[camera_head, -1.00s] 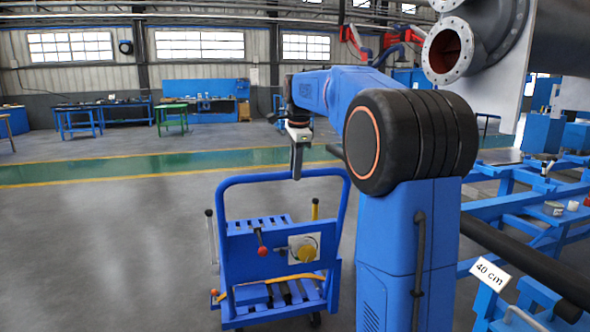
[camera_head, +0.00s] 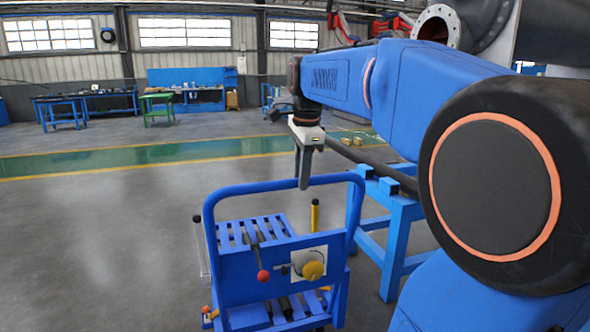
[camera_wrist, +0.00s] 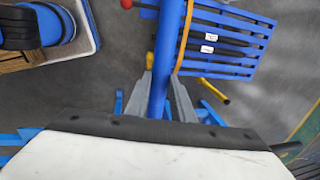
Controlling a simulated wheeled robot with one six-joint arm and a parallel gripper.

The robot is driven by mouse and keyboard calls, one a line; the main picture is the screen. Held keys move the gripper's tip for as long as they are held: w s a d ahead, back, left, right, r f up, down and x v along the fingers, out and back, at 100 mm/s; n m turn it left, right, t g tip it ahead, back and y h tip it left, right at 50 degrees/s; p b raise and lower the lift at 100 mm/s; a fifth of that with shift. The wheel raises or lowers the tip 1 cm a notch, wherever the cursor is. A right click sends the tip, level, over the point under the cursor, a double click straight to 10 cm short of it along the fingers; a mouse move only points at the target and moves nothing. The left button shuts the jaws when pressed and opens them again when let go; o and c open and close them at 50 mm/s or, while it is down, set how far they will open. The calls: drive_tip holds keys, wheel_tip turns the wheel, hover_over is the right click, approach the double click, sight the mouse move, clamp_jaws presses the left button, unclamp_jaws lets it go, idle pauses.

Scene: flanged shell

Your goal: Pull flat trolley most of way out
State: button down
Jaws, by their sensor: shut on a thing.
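The flat trolley (camera_head: 240,278) is a blue frame with slatted decks, an upright front panel and a rounded push bar (camera_head: 250,187). It stands on the grey floor low in the middle of the head view. My gripper (camera_head: 303,183) comes down from above onto the top of the push bar. In the wrist view the blue bar (camera_wrist: 160,90) runs between the two grey fingers of my gripper (camera_wrist: 165,98), which are shut on it. The trolley's slatted deck (camera_wrist: 225,40) shows beyond the bar. Its wheels are mostly hidden.
A blue trestle (camera_head: 398,240) with a long dark pipe (camera_head: 350,152) stands close to the trolley's right. A yellow post (camera_head: 315,215) rises beside the panel. Open floor (camera_head: 90,240) lies to the left. A green table (camera_head: 157,105) and workbenches stand far back.

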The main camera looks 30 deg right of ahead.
drive_tip(key=s+a, duration=0.3)
drive_tip(key=s, duration=1)
drive_tip(key=shift+s+a, duration=0.15)
drive_tip(key=shift+a, duration=0.25)
drive_tip(key=c, duration=1.5)
unclamp_jaws()
drive_tip(key=shift+c, duration=0.2)
drive_tip(key=shift+r, duration=0.1)
drive_tip(key=s+r, duration=0.3)
drive_tip(key=r, duration=1.4)
drive_tip(key=shift+s+a, duration=0.15)
drive_tip(key=shift+a, duration=0.3)
